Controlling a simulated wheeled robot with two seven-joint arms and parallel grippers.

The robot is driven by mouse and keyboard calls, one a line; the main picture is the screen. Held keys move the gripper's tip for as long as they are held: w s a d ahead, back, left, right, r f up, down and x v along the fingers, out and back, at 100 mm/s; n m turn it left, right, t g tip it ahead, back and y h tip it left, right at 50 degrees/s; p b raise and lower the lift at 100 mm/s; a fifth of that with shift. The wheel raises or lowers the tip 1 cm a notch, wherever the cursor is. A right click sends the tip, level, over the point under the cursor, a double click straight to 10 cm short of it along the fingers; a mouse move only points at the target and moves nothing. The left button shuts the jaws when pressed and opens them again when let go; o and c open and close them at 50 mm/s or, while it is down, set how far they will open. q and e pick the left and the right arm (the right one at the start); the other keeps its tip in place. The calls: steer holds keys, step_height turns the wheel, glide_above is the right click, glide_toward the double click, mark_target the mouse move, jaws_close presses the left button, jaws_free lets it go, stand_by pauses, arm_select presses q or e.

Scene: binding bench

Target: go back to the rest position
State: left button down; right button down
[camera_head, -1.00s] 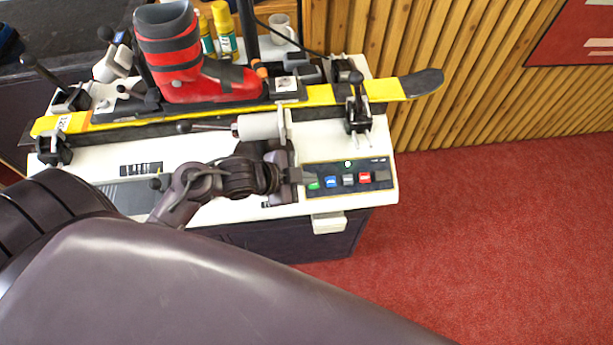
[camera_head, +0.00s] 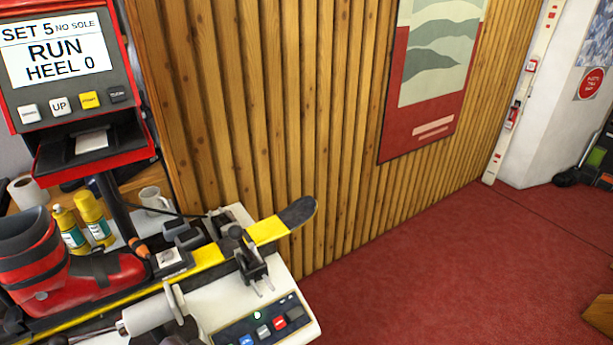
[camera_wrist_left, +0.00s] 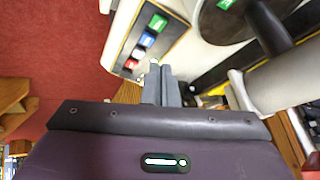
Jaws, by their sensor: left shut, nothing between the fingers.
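My left gripper (camera_wrist_left: 161,84) shows in the left wrist view with its grey fingers together and nothing between them. Its fingertips are near the lower end of the button panel (camera_wrist_left: 132,62); I cannot tell if they touch anything. In the head view the gripper is out of frame or hidden at the bottom edge. The same panel (camera_head: 231,340) lies at the front of the white bench there. My right gripper is in neither view.
A yellow ski (camera_head: 268,231) lies clamped along the bench, with a red boot (camera_head: 95,277) on it. A screen unit (camera_head: 58,60) reading "RUN HEEL 0" stands behind, beside a slatted wood wall (camera_head: 280,110). A mug (camera_head: 154,200) is near it. Red carpet (camera_head: 430,280) is open at right.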

arm_select(q)
steer(key=s+r+n+g, duration=0.3)
steer(key=s+n, duration=0.2)
steer(key=s, duration=0.2)
steer(key=s+f+g+b, duration=0.1)
steer(key=s+f+g, duration=0.15)
steer(key=f, duration=3.15)
steer(key=s+a+f, duration=0.3)
steer(key=s+f, duration=1.3)
steer(key=s, duration=0.3)
steer(key=shift+m+y+b, duration=0.3)
steer(key=shift+y, duration=0.1)
steer(key=shift+s+f+g, duration=0.1)
steer(key=shift+g, duration=0.15)
